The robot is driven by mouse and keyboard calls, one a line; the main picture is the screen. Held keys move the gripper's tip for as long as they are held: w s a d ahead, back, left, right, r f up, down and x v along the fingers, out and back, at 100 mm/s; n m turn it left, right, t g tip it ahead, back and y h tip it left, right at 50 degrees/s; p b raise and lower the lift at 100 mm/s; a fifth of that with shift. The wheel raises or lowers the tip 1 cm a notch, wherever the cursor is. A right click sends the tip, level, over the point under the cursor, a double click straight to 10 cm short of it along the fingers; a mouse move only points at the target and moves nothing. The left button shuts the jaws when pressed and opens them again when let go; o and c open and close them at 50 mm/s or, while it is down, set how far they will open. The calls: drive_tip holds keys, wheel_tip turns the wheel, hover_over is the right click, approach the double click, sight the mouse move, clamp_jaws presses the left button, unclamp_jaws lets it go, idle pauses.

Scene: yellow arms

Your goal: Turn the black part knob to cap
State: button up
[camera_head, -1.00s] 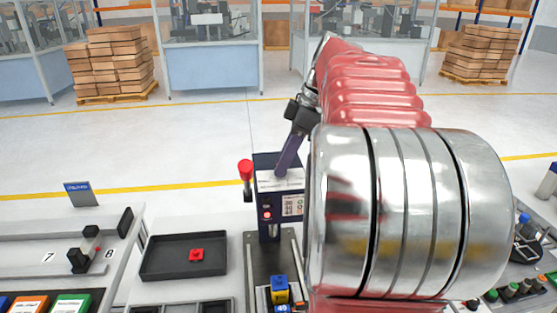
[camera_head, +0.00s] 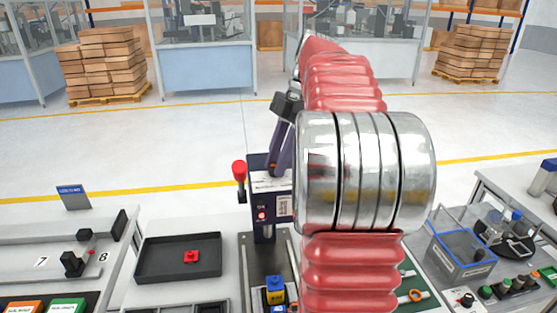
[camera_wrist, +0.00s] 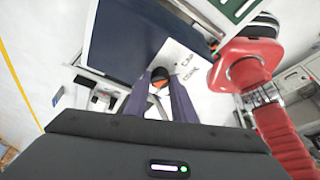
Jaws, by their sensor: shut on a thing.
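The black knob (camera_wrist: 158,73), with some orange on it, sits on a white label (camera_wrist: 188,75) in the wrist view. The label carries the word CAP and a second word that is hard to read. The two purple fingers of my gripper (camera_wrist: 160,88) are closed around the knob, one on each side. In the head view my gripper (camera_head: 276,158) reaches down to the top of the dark blue machine box (camera_head: 264,230), and the knob is mostly hidden there. I cannot tell exactly which way the knob points.
A lever with a red ball (camera_head: 239,168) stands just left of the box. A black tray (camera_head: 150,262) with a red part (camera_head: 191,257) lies further left. A blue and yellow block (camera_head: 275,290) is in front.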

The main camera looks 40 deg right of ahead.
drive_tip(key=shift+s, duration=0.1)
drive_tip(key=o, duration=1)
drive_tip(key=shift+v, duration=3.7)
drive_tip(key=shift+s, duration=0.1)
